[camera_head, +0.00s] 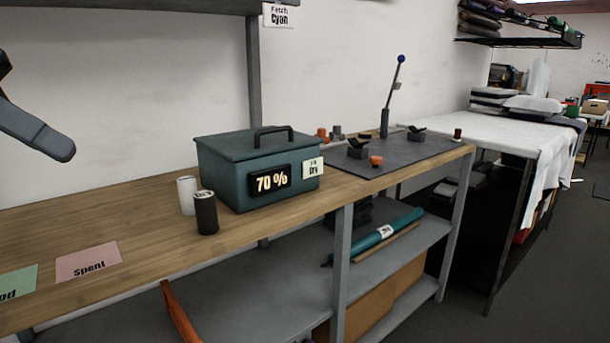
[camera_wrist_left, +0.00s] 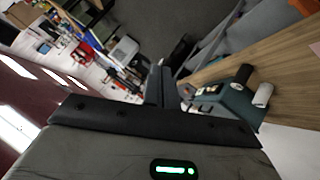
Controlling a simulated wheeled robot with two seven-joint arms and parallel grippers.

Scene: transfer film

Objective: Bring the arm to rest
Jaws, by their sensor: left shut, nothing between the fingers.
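My left gripper (camera_head: 62,148) is at the far left edge of the head view, raised in front of the white wall and above the bench's height. Only its dark end shows there. In the left wrist view its black fingers (camera_wrist_left: 158,88) are together with nothing between them. It is apart from everything on the bench. My right gripper is in neither view.
The wooden bench (camera_head: 100,222) holds a teal box (camera_head: 226,183) reading "70 %", a white canister (camera_head: 187,195), a black canister (camera_head: 206,213), and a pink "Spent" card (camera_head: 88,261). A grey mat (camera_head: 405,155) with small tools lies right.

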